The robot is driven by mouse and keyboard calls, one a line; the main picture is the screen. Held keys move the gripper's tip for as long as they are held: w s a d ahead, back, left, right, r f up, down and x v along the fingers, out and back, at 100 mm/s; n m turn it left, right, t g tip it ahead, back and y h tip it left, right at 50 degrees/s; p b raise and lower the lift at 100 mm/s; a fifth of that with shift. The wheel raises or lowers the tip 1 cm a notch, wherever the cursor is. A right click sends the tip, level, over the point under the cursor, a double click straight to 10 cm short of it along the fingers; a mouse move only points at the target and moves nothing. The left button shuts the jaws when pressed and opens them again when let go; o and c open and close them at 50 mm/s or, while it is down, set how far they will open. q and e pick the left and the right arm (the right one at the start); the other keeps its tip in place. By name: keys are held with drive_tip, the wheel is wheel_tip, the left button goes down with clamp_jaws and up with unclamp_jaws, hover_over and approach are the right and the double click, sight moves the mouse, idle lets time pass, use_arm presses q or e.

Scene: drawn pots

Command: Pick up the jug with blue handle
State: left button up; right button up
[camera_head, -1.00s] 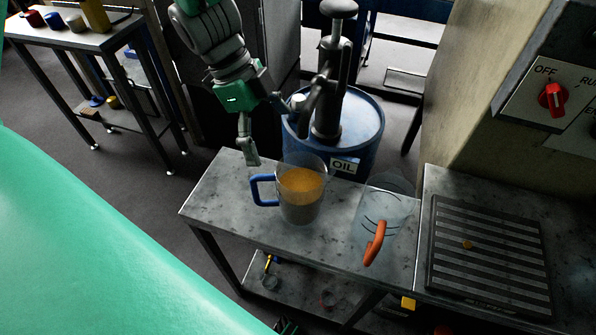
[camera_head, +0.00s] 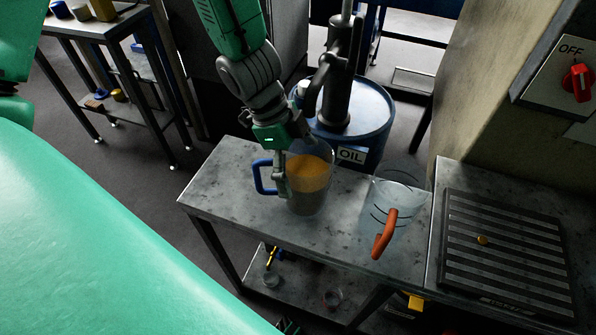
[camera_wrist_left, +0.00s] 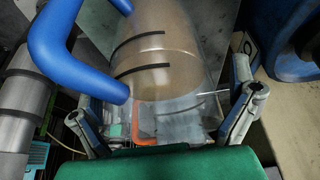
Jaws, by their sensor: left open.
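The jug with the blue handle (camera_head: 310,176) stands upright on the grey metal table, clear with orange-brown contents. Its blue handle (camera_head: 260,176) points left. My left gripper (camera_head: 281,178) is open at the jug, between the handle and the body in the picture, hiding part of both. In the left wrist view, the clear jug body (camera_wrist_left: 165,50) shows between my open fingers (camera_wrist_left: 160,95). The blue handle (camera_wrist_left: 75,50) is at upper left there, near the left finger. Contact cannot be told. My right gripper is not in view.
A clear jug with an orange handle (camera_head: 384,234) stands right of the blue-handled one on the table (camera_head: 215,190). A blue oil drum (camera_head: 375,125) with a pump stands behind. A ribbed plate (camera_head: 505,250) lies on the right-hand bench. The table's left end is clear.

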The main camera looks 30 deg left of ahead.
use_arm(q)
drive_tip(key=shift+s+d+r, duration=0.1)
drive_tip(key=shift+d, duration=0.2)
drive_tip(key=c, duration=1.5)
drive_tip(key=shift+a, duration=0.25)
drive_tip(key=shift+d+r, duration=0.1)
